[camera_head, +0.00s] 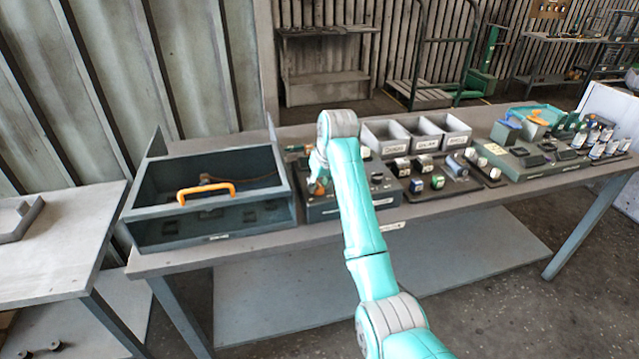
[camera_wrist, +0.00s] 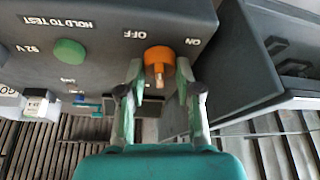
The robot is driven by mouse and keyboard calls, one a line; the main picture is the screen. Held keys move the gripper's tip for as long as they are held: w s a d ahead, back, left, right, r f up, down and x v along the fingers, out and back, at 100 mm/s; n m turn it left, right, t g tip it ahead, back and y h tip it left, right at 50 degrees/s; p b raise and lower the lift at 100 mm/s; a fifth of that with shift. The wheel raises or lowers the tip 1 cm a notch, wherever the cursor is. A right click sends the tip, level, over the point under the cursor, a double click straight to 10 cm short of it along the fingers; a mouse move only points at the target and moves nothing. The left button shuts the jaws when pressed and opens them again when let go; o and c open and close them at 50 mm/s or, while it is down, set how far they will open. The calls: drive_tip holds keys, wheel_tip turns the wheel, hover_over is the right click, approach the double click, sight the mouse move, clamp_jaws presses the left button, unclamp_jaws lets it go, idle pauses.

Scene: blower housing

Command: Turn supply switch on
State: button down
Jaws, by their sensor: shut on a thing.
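The supply switch is an orange knob (camera_wrist: 159,60) on a dark panel face, with OFF and ON printed beside it, upside down in the wrist view. A pale mark shows on the knob, but I cannot tell for sure which label it points to. My gripper (camera_wrist: 159,72) has one finger on each side of the knob and is shut on it. In the head view my gripper (camera_head: 318,186) is at the left part of the dark control panel (camera_head: 335,210), mostly hidden by my arm.
A green button (camera_wrist: 69,53) marked HOLD TO TEST sits beside the knob. An open dark box (camera_head: 210,228) with an orange handle (camera_head: 206,190) stands left of the panel. Grey bins (camera_head: 425,142) are behind, and small blocks and modules (camera_head: 437,182) lie to the right.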

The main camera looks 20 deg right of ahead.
drive_tip(key=m+h, duration=0.1)
drive_tip(key=m, duration=0.2)
drive_tip(key=m+h, duration=0.1)
drive_tip(key=m, duration=0.2)
drive_tip(key=shift+a+h, duration=0.15)
drive_tip(key=shift+h, duration=0.15)
drive_tip(key=m, duration=0.2)
drive_tip(key=m+g+h, duration=0.1)
drive_tip(key=m, duration=0.2)
drive_tip(key=shift+f+h, duration=0.1)
drive_tip(key=shift+h, duration=0.2)
drive_tip(key=shift+m, duration=0.3)
drive_tip(key=c, duration=0.8)
unclamp_jaws()
drive_tip(key=v, duration=0.7)
drive_tip(key=shift+r, duration=0.3)
